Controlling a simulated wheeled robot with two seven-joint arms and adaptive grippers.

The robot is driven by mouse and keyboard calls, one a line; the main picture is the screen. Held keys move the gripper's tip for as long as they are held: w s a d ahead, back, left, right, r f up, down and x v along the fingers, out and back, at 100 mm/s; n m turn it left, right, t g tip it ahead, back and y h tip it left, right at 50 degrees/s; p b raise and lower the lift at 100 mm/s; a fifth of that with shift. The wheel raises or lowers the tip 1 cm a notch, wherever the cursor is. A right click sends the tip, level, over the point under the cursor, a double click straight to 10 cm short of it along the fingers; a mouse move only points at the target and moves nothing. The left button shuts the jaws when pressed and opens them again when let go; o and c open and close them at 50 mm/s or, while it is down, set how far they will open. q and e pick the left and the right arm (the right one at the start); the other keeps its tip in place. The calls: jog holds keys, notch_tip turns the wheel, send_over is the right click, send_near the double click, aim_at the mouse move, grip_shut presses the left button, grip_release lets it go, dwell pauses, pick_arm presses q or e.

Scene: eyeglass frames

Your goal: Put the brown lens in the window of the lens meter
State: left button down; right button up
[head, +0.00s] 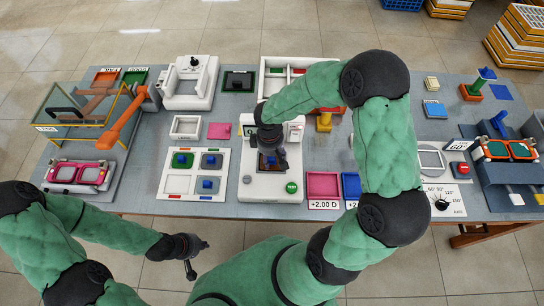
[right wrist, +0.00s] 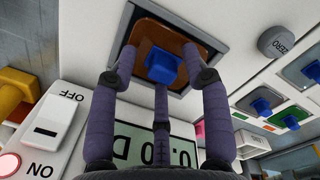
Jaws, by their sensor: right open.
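The lens meter (head: 257,187) is a white block with a display, a green button and a grey knob. In the right wrist view, the brown lens (right wrist: 144,52) with its blue knob (right wrist: 166,68) lies flat in the meter's framed square window (right wrist: 208,40). My right gripper (right wrist: 158,80) is open, its fingers spread around the blue knob with gaps visible. In the head view, my right gripper (head: 271,148) is over the window and partly hides it. My left gripper (head: 190,266) hangs empty in front of the table; its opening is unclear.
A white lens tray (head: 193,174) with green, grey and blue-knobbed lenses is left of the meter. Pink (head: 323,184) and blue (head: 351,186) bins stand to its right. Pink glasses (head: 79,173) lie far left. My right arm covers much of the right-centre table.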

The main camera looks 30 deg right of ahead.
notch_tip(320, 180, up, 12)
jog(key=shift+w+a, duration=0.15)
jog(key=shift+a, duration=0.05)
jog(key=shift+f, duration=0.2)
dwell(0.6)
